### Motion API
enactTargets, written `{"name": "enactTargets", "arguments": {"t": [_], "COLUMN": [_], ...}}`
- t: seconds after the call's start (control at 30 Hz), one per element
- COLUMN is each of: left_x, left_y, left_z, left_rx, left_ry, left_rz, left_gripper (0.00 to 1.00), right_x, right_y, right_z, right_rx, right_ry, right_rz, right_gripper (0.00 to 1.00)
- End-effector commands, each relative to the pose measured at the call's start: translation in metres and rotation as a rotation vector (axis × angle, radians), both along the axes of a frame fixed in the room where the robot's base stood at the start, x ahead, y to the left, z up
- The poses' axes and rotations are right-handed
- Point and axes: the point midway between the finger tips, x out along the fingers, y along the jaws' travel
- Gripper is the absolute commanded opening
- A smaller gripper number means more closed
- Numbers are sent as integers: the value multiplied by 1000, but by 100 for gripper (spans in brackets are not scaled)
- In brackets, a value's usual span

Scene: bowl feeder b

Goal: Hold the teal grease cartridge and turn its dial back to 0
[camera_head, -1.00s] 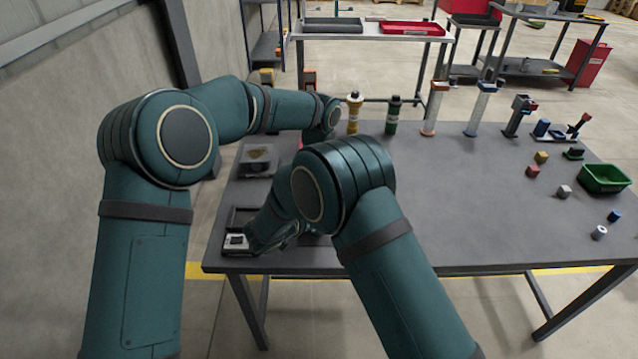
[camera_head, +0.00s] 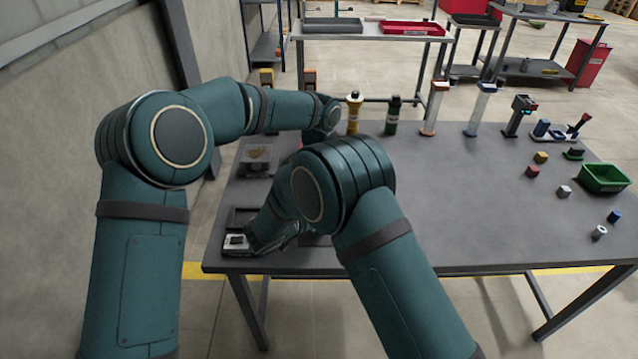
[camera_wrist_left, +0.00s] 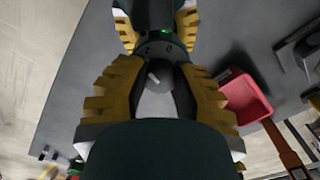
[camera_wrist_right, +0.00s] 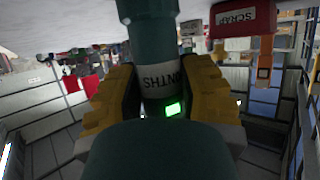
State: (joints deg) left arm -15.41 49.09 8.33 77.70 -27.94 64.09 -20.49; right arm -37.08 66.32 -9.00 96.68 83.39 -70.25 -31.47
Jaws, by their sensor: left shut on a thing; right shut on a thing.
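The teal grease cartridge (camera_wrist_right: 160,60) is in the right wrist view, with a white band of upside-down lettering and a lit green window near its end. My right gripper (camera_wrist_right: 160,95) is shut around it there. In the left wrist view the dial (camera_wrist_left: 160,72) faces the camera, dark grey with a pale pointer mark; a 0 shows on the collar above it. My left gripper (camera_wrist_left: 158,85) is shut on the dial, a yellow finger on each side. The right gripper's yellow fingers (camera_wrist_left: 156,22) show beyond it. In the head view my arms hide the cartridge and both gripper tips.
On the grey table (camera_head: 450,220), several upright bottles and stands line the back. A green bin (camera_head: 604,178) and small blocks are at the right. The table's middle is clear.

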Motion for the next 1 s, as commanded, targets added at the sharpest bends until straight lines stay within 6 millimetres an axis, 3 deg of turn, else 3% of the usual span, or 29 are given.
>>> {"name": "enactTargets", "arguments": {"t": [0.5, 1.0], "left_x": [-1, -1], "left_y": [1, 1], "left_z": [-1, -2], "left_rx": [2, 3], "left_ry": [3, 4], "left_rz": [-369, -455], "left_gripper": [0, 0], "right_x": [0, 0], "right_y": [-1, -1], "right_z": [0, 0], "right_rx": [-1, -1], "right_ry": [1, 1], "right_rz": [-1, -1], "right_gripper": [0, 0]}}
